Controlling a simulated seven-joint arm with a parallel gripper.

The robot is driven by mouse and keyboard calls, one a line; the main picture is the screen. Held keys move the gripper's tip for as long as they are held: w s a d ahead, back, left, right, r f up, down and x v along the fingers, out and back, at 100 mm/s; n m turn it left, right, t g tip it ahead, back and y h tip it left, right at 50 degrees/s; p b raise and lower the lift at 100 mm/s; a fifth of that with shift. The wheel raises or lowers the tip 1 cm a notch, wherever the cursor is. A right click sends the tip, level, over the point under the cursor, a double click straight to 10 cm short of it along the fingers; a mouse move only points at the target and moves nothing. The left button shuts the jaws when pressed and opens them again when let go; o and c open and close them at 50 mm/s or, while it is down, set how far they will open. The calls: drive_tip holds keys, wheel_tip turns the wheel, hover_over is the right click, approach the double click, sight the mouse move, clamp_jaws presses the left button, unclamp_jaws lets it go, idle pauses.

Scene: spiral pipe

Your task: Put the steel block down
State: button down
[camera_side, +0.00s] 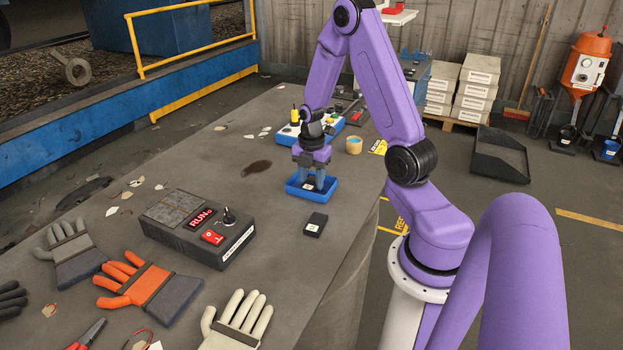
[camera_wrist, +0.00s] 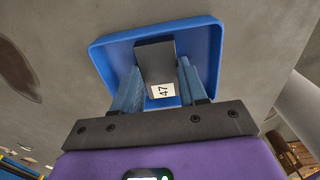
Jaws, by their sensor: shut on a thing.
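My gripper (camera_side: 312,180) points down over a small blue tray (camera_side: 293,192) on the table. In the wrist view, my two blue-grey fingers (camera_wrist: 160,68) stand on either side of a dark steel block (camera_wrist: 153,52) with a white label marked 47. The fingers are shut on the block. It lies within the outline of the blue tray (camera_wrist: 208,45), whose raised rim surrounds it. I cannot tell whether its underside touches the tray floor. In the side view, the block is mostly hidden by the fingers and the tray wall.
A black block (camera_side: 316,225) lies on the table just in front of the tray. A control box (camera_side: 200,232) with a RUN display stands to the left. Several gloves lie in the near left. A tape roll (camera_side: 354,145) and a blue-white panel (camera_side: 293,135) are behind the tray.

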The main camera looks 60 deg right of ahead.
sight(311, 183)
drive_tip(key=shift+f, duration=0.15)
drive_tip(key=c, duration=0.6)
unclamp_jaws()
wheel_tip(311, 183, up, 12)
drive_tip(key=s+a+r+m, duration=0.1)
drive_tip(key=s+a, duration=0.1)
drive_tip(key=a, duration=0.8)
drive_tip(key=s+a+r+m, duration=0.2)
drive_tip(key=s+a, duration=0.1)
drive_tip(key=a, duration=0.6)
drive_tip(key=s+a+m, duration=0.1)
drive_tip(key=s+a, duration=0.3)
drive_tip(key=s, duration=0.3)
drive_tip(key=s+a+m, duration=0.1)
drive_tip(key=s+a, duration=0.3)
drive_tip(key=s, duration=0.3)
drive_tip(key=shift+s+a+r+m, duration=0.15)
drive_tip(key=shift+s+r+m, duration=0.1)
drive_tip(key=shift+s+m, duration=0.15)
